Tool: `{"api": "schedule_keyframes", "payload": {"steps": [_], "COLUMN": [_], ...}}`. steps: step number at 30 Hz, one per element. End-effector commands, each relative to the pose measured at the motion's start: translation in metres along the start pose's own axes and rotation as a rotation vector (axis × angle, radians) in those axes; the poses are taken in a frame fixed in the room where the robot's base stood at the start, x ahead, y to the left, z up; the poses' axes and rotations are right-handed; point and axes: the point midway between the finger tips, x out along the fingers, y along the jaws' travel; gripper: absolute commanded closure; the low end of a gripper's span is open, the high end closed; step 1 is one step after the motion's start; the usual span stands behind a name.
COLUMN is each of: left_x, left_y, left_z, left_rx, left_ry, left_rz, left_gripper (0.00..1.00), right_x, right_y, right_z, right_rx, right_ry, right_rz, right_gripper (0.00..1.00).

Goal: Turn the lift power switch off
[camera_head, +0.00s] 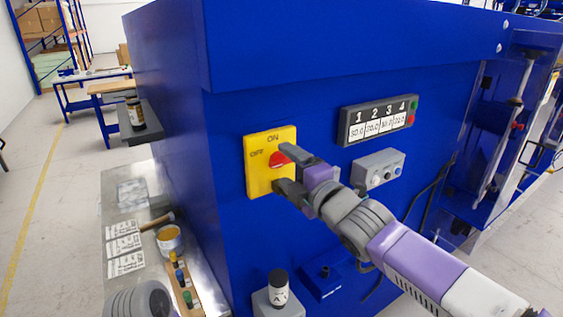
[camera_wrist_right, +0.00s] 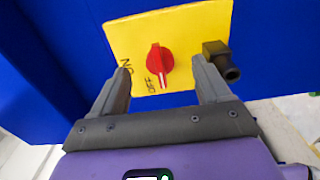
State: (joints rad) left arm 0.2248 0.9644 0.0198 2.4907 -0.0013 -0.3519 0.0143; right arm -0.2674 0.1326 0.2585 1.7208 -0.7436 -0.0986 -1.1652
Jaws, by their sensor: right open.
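The lift power switch is a red rotary knob (camera_head: 278,158) on a yellow plate (camera_head: 258,181) fixed to the blue machine. The plate is lettered ON at the top and OFF at the left. In the right wrist view the knob (camera_wrist_right: 160,59) has a white mark that points down, beside the OFF lettering. My right gripper (camera_head: 283,169) is open in front of the plate. Its fingers lie on either side of the knob, with a gap to it in the right wrist view. Contact with the plate cannot be told. My left gripper is not in view.
A numbered display (camera_head: 378,120) and a grey control box (camera_head: 379,168) are on the machine right of the plate. A labelled bottle (camera_head: 278,287) stands below. A side bench (camera_head: 118,215) at left holds papers, a hammer and a cup. Open floor lies at far left.

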Motion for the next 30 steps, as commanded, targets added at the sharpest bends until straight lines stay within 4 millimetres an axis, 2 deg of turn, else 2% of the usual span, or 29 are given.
{"api": "schedule_keyframes", "payload": {"steps": [10, 30], "left_x": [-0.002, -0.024], "left_y": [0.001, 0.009], "left_z": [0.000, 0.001], "left_rx": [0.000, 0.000], "left_ry": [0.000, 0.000], "left_rz": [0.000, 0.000], "left_gripper": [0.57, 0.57], "right_x": [-0.003, -0.057], "right_y": [0.001, 0.002], "right_z": [0.000, 0.000], "right_rx": [0.000, -0.002], "right_ry": [-0.001, -0.001], "right_rz": [0.000, 0.000], "right_gripper": [0.23, 0.23]}}
